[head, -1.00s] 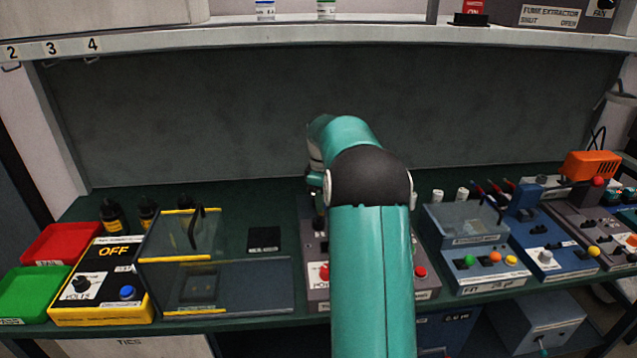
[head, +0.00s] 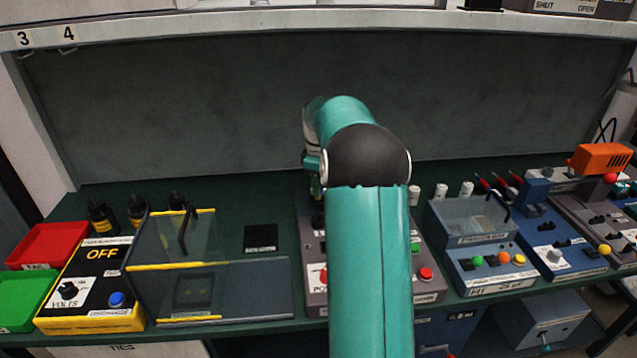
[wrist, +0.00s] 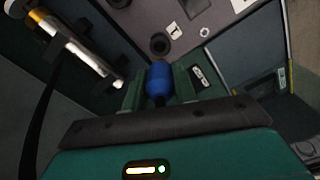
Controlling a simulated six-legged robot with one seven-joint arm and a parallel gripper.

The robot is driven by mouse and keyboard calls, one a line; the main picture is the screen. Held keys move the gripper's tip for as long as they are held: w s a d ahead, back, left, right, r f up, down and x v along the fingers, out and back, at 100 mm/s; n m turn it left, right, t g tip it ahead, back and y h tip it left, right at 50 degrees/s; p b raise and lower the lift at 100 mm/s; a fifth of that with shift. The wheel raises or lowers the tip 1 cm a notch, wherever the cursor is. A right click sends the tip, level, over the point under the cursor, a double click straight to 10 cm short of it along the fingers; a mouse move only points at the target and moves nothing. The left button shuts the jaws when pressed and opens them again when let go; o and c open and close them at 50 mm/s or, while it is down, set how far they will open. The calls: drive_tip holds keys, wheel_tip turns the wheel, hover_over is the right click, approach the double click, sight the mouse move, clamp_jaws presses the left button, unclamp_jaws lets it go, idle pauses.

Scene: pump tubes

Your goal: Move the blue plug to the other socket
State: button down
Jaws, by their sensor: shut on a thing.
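In the wrist view the blue plug (wrist: 158,77) sits between the two green fingers of my gripper (wrist: 158,88), which is shut on it. A dark round socket-like ring (wrist: 160,43) lies just beyond the plug on the grey panel (wrist: 218,14). I cannot tell whether the plug is seated in anything or held clear. In the head view my teal arm hides the plug and most of the grey pump panel (head: 428,290); the fingers are not clear there.
A light-coloured tube (wrist: 80,48) lies left of the plug in the wrist view. In the head view a clear-covered box (head: 250,290) and a yellow voltage box (head: 92,290) stand left of the panel. A blue-grey unit (head: 490,262) with coloured buttons stands right.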

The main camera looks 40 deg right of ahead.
drive_tip(key=shift+w+d+f, duration=0.1)
drive_tip(key=shift+f, duration=2.95)
drive_tip(key=shift+f, duration=1.85)
drive_tip(key=c, duration=1)
unclamp_jaws()
drive_tip(key=shift+c, duration=0.2)
wheel_tip(320, 180, up, 12)
drive_tip(key=shift+r, duration=0.95)
